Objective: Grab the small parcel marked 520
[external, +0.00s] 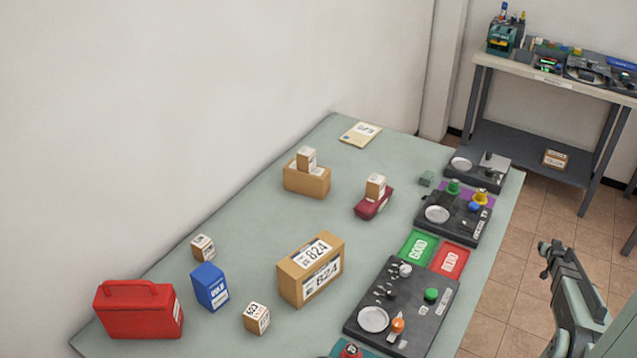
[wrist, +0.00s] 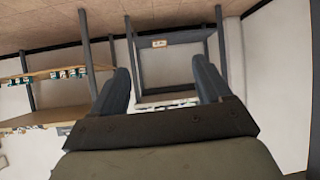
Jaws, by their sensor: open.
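Several small brown parcels with white labels show on the green table in the external view. One (external: 257,318) sits at the front, one (external: 203,247) at the left behind the blue box, one (external: 306,160) on top of a long brown box, and one (external: 376,187) on a dark red item. Their labels are too small to read, so I cannot tell which is marked 520. My gripper (external: 552,260) is open and empty, off the table's right side and far from the parcels. Its two fingers stand apart in the wrist view (wrist: 160,78), where no table parcels show.
A large parcel marked 824 (external: 311,269), a blue box (external: 210,287) and a red case (external: 139,309) stand on the table. Dark scale stations (external: 425,320) and green and red trays (external: 450,260) line its right edge. A shelved bench (external: 560,85) stands behind.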

